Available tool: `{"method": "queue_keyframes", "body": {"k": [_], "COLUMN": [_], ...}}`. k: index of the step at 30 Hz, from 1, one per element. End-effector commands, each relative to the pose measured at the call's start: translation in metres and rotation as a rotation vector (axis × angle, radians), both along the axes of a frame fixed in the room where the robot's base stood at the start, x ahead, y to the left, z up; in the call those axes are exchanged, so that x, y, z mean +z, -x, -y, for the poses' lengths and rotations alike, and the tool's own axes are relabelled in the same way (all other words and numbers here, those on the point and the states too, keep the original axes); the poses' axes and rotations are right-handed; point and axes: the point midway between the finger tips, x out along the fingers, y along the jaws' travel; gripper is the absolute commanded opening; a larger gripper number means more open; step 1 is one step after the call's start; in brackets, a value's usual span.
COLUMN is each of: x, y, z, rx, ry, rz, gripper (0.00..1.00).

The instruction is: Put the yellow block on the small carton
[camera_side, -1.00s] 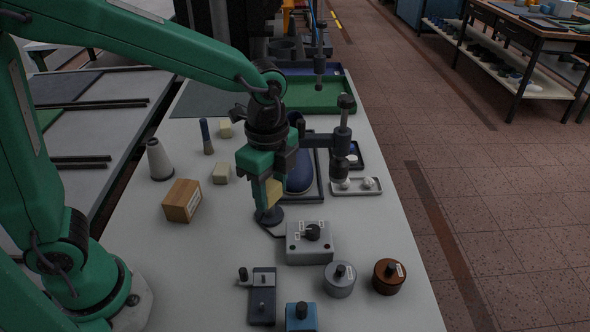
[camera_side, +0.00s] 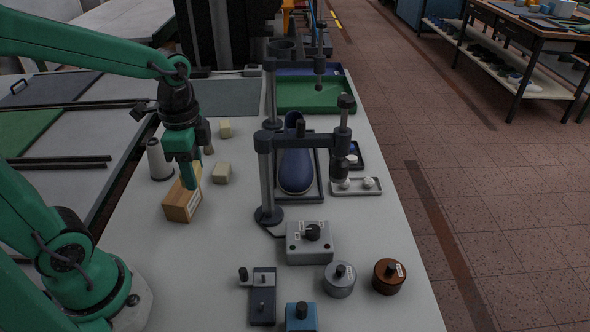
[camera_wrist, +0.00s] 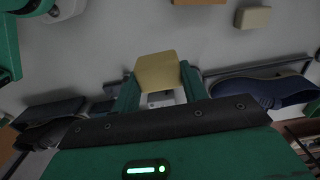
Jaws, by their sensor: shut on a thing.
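My gripper (camera_side: 189,178) points down at the left of the white table, right over the small carton (camera_side: 181,205), a brown box with a white label. It is shut on the yellow block (camera_side: 197,172), which is mostly hidden behind a green finger in the side view. In the wrist view the yellow block (camera_wrist: 157,71) sits between the two fingertips (camera_wrist: 158,84). Block and carton overlap in the side view; I cannot tell whether they touch.
A dark post stand (camera_side: 267,180) and a blue shoe last (camera_side: 296,170) are farther right. The table in front of the carton is clear.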

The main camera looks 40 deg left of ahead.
Motion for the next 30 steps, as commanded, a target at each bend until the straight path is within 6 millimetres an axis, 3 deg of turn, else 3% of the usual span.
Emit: {"method": "queue_keyframes", "body": {"k": [11,30], "x": [-0.011,-0.06], "y": [-0.002,-0.01], "z": [-0.017,-0.099], "rx": [0.003,0.002], "ry": [0.001,0.001], "rz": [-0.002,-0.004], "gripper": [0.21,0.21]}}
